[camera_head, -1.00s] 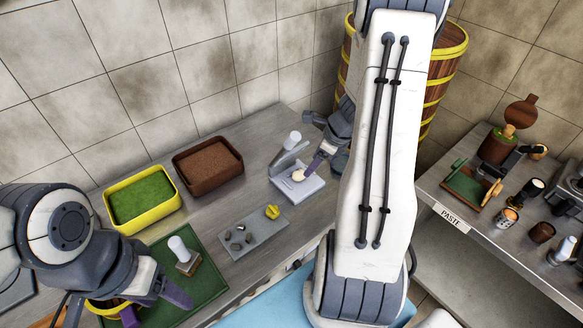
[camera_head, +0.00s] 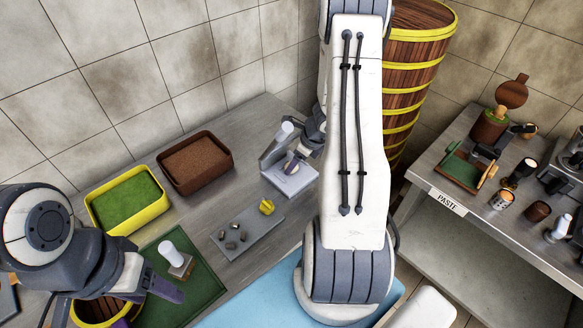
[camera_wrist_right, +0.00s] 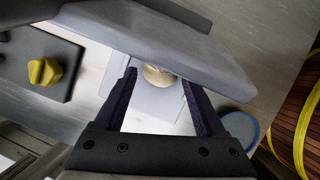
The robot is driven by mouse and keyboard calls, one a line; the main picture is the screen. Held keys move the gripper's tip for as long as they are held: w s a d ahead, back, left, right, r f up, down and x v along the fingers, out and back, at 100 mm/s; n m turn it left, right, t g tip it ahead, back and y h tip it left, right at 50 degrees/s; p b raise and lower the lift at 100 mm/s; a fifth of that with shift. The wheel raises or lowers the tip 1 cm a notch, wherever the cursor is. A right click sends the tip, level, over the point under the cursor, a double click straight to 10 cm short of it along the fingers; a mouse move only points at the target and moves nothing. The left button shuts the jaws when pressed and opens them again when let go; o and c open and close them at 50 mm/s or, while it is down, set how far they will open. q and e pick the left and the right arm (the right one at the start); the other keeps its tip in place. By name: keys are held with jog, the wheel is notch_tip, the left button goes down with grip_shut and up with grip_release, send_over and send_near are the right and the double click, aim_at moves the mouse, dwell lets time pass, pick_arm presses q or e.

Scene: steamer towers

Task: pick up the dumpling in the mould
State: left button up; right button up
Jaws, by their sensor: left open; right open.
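The mould (camera_head: 289,181) is a pale grey press with a raised lever lid, on the steel counter below the tiled wall. The pale dumpling (camera_wrist_right: 158,76) lies in it and shows between and just beyond my right fingertips in the right wrist view. My right gripper (camera_wrist_right: 158,88) is open, with one finger on each side of the dumpling; I cannot tell if they touch it. In the head view my right gripper (camera_head: 292,162) is at the mould and partly hides the dumpling. My left gripper (camera_head: 152,303) is open and empty at the lower left, by the green mat.
The mould's raised lid (camera_wrist_right: 150,45) hangs close over my right fingers. A grey tray (camera_head: 262,234) with a yellow piece (camera_head: 267,206) and dark lumps is nearby. A green-filled yellow bin (camera_head: 160,208) and a brown bin (camera_head: 176,187) stand behind. Tall barrels (camera_head: 405,75) rise at the right.

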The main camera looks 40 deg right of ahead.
jog(key=shift+w+f, duration=0.25)
jog(key=shift+f, duration=0.4)
jog(key=c, duration=1.1)
jog(key=shift+r, duration=0.15)
notch_tip(320, 180, up, 4)
jog(key=shift+r+p, duration=0.2)
jog(key=shift+p, duration=0.55)
jog(key=s+d+r, duration=0.1)
jog(key=s+r, duration=0.1)
jog(key=s, duration=0.1)
jog(key=s+d+r, duration=0.2)
jog(key=s, duration=0.2)
jog(key=s+d+r, duration=0.2)
jog(key=s, duration=0.1)
jog(key=shift+s+d+r, duration=0.2)
jog(key=shift+s, duration=0.05)
